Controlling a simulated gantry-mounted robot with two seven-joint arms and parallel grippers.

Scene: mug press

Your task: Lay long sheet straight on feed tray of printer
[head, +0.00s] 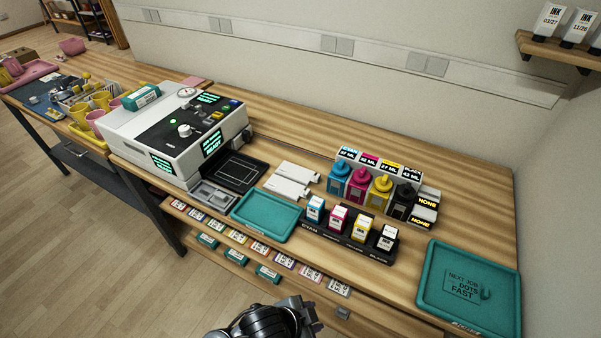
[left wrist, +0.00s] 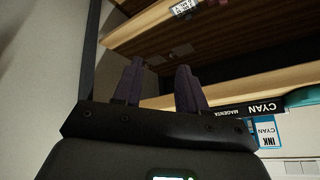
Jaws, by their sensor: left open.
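The white printer (head: 172,135) stands at the left of the counter with lit green displays, one reading READY. A flat black tray (head: 236,171) with pale outlines lies against its right side; I take it for the feed tray, and no sheet shows on it. Two white, flat pieces (head: 292,178) lie on the wood right of it; I cannot tell whether either is the long sheet. My left gripper (left wrist: 159,75) is open and empty in the left wrist view, near the counter's front edge. A dark arm part of mine shows at the bottom of the head view; no fingers show there.
A teal tray (head: 265,216) lies in front of the white pieces. Ink cartridges (head: 338,219) stand in a black holder, with ink bottles (head: 380,190) behind. A larger teal tray (head: 468,286) is at the right. Labels line the counter's front.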

